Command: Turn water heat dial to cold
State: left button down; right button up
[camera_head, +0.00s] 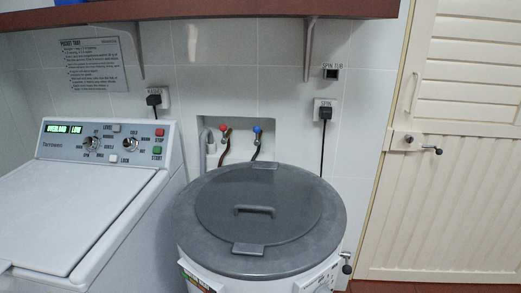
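The white washing machine (70,200) stands at the left with a sloped control panel at its back. The right dial (131,144) on the panel seems to be the water heat dial, with small labels at its upper right that look like COLD, WARM and HOT. Its pointer setting is too small to tell. A second similar dial (91,143) sits to its left. Neither of my grippers shows in this view.
Red STOP (159,132) and green START (157,150) buttons sit right of the dials. A display (64,129) reads OVERLOAD LOW. A grey-lidded spin tub (215,225) stands to the right. A shelf (200,9) overhangs the wall. A door (450,130) is at far right.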

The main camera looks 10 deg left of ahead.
aim_at(131, 144)
jog(key=u, duration=1.85)
